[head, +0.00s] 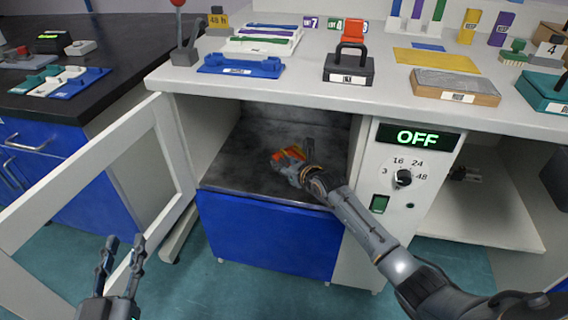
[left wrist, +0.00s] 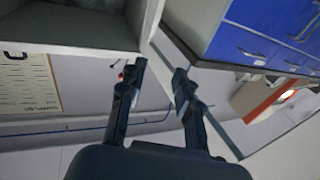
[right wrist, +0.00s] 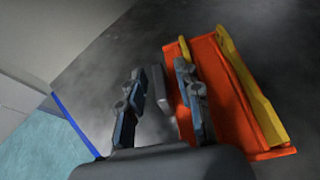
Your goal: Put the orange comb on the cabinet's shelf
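The orange comb (head: 290,153), an orange piece with a yellow bar along it, lies on the dark shelf (head: 245,160) inside the open cabinet. In the right wrist view the orange comb (right wrist: 222,95) lies to the right of my right gripper (right wrist: 158,90), whose right finger overlaps its near edge. My right gripper also shows in the head view (head: 293,172), reaching into the cabinet, partly covering the comb. Its fingers are apart, with no comb between them. My left gripper (head: 122,245) is open and empty, low in front of the cabinet door; it also shows in the left wrist view (left wrist: 158,80).
The white-framed cabinet door (head: 165,150) stands open on the left. A control panel (head: 405,180) reading OFF is right of the opening. The counter above holds a blue tray (head: 240,65), a black case (head: 348,70) and a wooden block (head: 455,90). The shelf's left side is clear.

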